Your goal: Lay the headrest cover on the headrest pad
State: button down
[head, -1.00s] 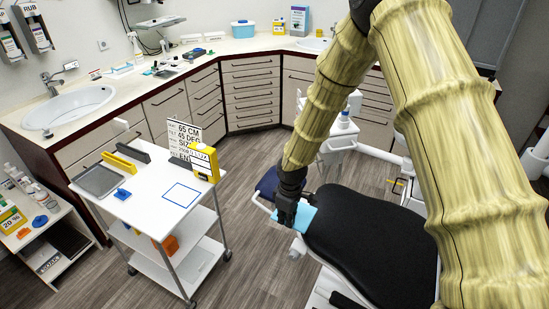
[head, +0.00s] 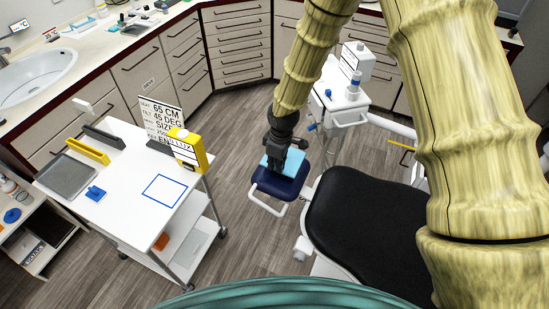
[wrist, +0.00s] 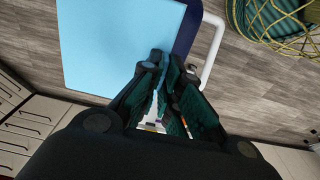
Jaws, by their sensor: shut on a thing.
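The headrest cover, a light blue flat sheet, shows in the head view (head: 270,160) and fills the upper left of the wrist view (wrist: 115,45). My gripper (head: 287,150) is shut on one edge of it; its fingertips are at the middle of the wrist view (wrist: 165,62). The headrest pad (head: 284,186) is dark blue and sits at the chair's end. The cover overlaps the pad's far part in the head view, and a strip of pad (wrist: 187,28) shows beside it in the wrist view. I cannot tell whether they touch.
The black chair backrest (head: 365,235) lies right of the pad. A white metal bar (head: 268,205) runs along the pad's near side. A white dental unit (head: 340,95) stands behind, right of my gripper. The white trolley (head: 130,210) stands left, with open floor between.

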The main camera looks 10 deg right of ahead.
jog(key=shift+s+f+b, duration=0.2)
jog(key=shift+s+b, duration=0.1)
jog(key=shift+s, duration=0.4)
jog(key=shift+f, duration=0.25)
jog(key=w+f, duration=0.1)
jog(key=f+b, duration=0.1)
jog(key=shift+w+f, duration=0.3)
jog(key=shift+w, duration=0.05)
jog(key=shift+w+a+f+b, duration=0.1)
jog(key=shift+w+f+b, duration=0.1)
jog(key=shift+f+b, duration=0.15)
jog(key=shift+s+f, duration=0.1)
jog(key=shift+s, duration=0.45)
jog(key=shift+w, duration=0.2)
jog(key=c, duration=2.1)
grip_release()
jog(key=shift+w+f, duration=0.15)
jog(key=o, duration=0.4)
jog(key=shift+c, duration=0.2)
jog(key=shift+o, duration=1)
jog(key=shift+s+r, duration=0.2)
jog(key=shift+s, duration=0.05)
jog(key=shift+w+f, duration=0.1)
